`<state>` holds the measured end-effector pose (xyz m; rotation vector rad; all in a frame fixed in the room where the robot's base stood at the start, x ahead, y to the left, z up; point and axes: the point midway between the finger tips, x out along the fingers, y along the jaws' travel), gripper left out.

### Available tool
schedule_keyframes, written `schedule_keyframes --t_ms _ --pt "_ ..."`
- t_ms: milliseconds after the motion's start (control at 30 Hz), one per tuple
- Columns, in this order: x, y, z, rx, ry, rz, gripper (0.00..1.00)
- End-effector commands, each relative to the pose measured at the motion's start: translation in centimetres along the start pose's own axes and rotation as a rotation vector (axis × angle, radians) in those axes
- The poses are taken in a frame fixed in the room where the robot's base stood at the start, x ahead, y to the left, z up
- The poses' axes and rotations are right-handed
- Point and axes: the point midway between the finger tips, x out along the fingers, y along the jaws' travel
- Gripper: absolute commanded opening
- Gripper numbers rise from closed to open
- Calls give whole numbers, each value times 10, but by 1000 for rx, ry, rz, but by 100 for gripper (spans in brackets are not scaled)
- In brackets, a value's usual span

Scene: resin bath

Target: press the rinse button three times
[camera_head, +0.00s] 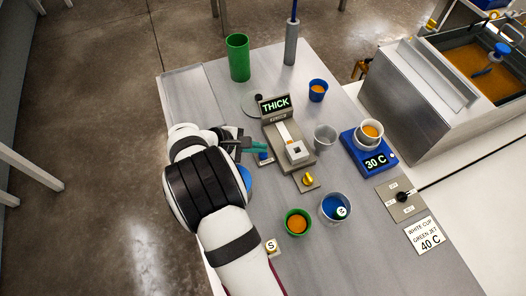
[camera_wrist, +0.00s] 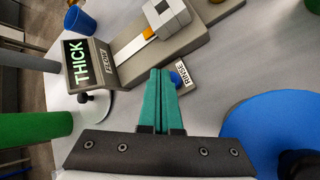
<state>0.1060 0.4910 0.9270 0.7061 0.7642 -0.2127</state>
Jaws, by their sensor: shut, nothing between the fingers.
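The rinse button is a blue knob (camera_wrist: 176,78) on a small plate (camera_wrist: 186,78) marked RINSE in the wrist view. In the head view its plate (camera_head: 265,160) lies on the grey table, left of the flow device. My gripper (camera_head: 264,147) has its teal fingers shut together with nothing between them. In the wrist view the fingertips (camera_wrist: 160,72) are just beside the button and partly cover its left side. I cannot tell whether they touch it or hang above it.
The flow device (camera_head: 283,135) with its THICK display (camera_head: 275,105) stands close to my fingers. A green cylinder (camera_head: 238,60), a grey cup (camera_head: 325,137), a blue scale (camera_head: 369,151) reading 30 C and a green cup (camera_head: 297,222) stand around. A blue disc (camera_wrist: 270,130) lies right of my fingers.

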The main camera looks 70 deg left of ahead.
Motion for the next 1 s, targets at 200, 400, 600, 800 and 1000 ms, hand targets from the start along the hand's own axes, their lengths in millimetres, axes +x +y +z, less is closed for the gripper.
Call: schedule_keyframes --t_ms 200,400,600,800,1000 --pt "2 -1 -2 1 1 1 0" --pt "2 -1 -2 1 0 0 0" --pt "4 -2 -3 1 1 1 0" --pt "5 -4 -4 0 1 1 0" --pt "7 -5 -5 0 0 0 0"
